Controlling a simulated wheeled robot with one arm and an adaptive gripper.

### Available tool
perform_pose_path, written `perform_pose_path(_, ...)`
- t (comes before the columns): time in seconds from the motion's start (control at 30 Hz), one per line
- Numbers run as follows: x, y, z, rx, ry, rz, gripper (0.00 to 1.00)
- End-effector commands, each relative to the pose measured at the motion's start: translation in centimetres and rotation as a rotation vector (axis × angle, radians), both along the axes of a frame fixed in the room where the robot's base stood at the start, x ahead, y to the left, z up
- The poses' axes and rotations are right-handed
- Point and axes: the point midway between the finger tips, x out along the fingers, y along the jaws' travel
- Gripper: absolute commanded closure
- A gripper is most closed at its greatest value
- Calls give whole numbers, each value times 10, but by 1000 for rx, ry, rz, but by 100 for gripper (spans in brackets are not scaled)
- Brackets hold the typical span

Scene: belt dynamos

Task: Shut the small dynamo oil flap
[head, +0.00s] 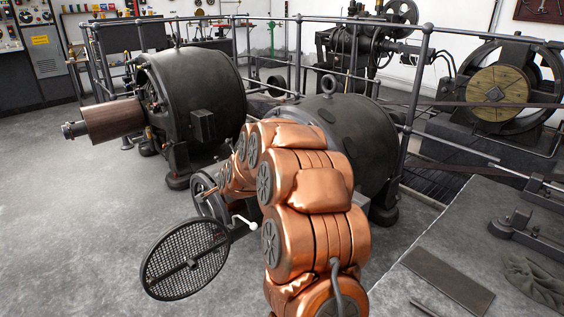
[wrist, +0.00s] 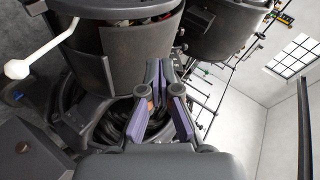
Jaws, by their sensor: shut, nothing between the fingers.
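Two dark dynamos stand side by side in the head view, the left dynamo (head: 200,90) and the right dynamo (head: 365,135). My copper-coloured arm covers much of the right one's front and hides my gripper there. In the wrist view my gripper (wrist: 166,100) is shut and empty, its purple-padded fingers close to a dark round dynamo housing (wrist: 140,48). A white-knobbed lever (wrist: 40,55) is at the upper left of that view; it also shows in the head view (head: 245,222) beside my arm. I cannot make out the small oil flap or its position for certain.
A round mesh cover (head: 185,258) stands out at the front, left of my arm. A brown pulley (head: 113,120) projects from the left dynamo. Grey railings (head: 427,75) run behind. A low platform (head: 400,290) is at the right. The floor at left is clear.

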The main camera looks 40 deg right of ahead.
Motion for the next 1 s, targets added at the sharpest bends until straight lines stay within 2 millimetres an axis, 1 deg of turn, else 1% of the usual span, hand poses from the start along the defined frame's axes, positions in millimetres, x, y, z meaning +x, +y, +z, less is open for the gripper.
perform_pose_path(0.03,8,-27,-18,17,-56,-66,100)
perform_pose_path(0.07,13,-43,-20,25,-98,-103,100)
perform_pose_path(0.1,17,-63,-26,36,-148,-152,100)
perform_pose_path(0.17,21,-93,-34,49,-227,-223,100)
perform_pose_path(0.2,22,-114,-39,56,-281,-269,100)
perform_pose_path(0.27,21,-145,-46,63,-363,-334,100)
perform_pose_path(0.3,19,-164,-49,66,-418,-375,100)
perform_pose_path(0.4,10,-206,-60,68,-536,-458,100)
perform_pose_path(0.5,-1,-237,-67,65,-629,-516,100)
perform_pose_path(0.6,-9,-257,-68,59,-700,-551,100)
perform_pose_path(0.7,-14,-268,-68,56,-735,-569,100)
perform_pose_path(0.83,-14,-274,-68,54,-750,-575,100)
perform_pose_path(1.0,-6,-283,-69,53,-748,-575,100)
